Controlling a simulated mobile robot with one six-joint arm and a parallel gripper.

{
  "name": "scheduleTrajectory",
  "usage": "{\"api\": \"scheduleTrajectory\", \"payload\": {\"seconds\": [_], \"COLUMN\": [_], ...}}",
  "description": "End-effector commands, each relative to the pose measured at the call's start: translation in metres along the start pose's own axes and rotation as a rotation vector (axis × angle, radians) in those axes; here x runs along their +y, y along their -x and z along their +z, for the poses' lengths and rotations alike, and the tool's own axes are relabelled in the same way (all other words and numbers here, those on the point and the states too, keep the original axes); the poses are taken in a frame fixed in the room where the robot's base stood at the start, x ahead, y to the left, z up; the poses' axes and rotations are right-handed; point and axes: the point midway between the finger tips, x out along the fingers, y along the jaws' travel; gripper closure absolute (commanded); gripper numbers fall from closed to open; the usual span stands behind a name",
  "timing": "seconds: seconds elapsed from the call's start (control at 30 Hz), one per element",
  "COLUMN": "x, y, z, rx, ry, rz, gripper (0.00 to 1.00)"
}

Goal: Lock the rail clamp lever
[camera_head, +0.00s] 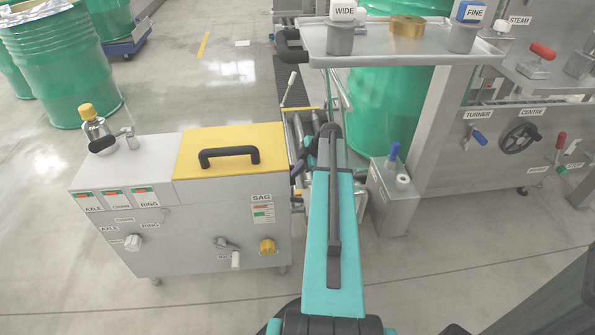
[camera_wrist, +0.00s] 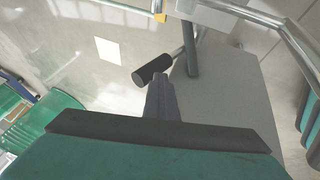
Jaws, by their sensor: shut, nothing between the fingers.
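In the wrist view a short black cylindrical grip (camera_wrist: 152,70) sits on a thin metal rod that runs up to the right. It looks like the clamp lever's handle, but no label shows there. My gripper (camera_wrist: 163,85) is shut and empty. Its dark fingers point at the grip from just below; whether they touch it I cannot tell.
The grey cabinet (camera_head: 120,180) with its yellow lid (camera_head: 228,150) stands left of my arm. Chrome rails (camera_wrist: 255,17) cross the wrist view's top right.

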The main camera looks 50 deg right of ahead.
Motion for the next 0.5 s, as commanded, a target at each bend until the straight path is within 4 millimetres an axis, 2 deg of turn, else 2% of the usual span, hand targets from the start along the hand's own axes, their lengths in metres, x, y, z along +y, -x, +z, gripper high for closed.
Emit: {"api": "scheduleTrajectory", "payload": {"seconds": [0.27,0.5], "x": [0.002,-0.0066], "y": [-0.0004,0.0057], "z": [0.0002,-0.0044], "rx": [-0.002,-0.001], "ry": [0.001,0.003], "rz": [0.008,0.005], "gripper": [1.0,1.0]}}
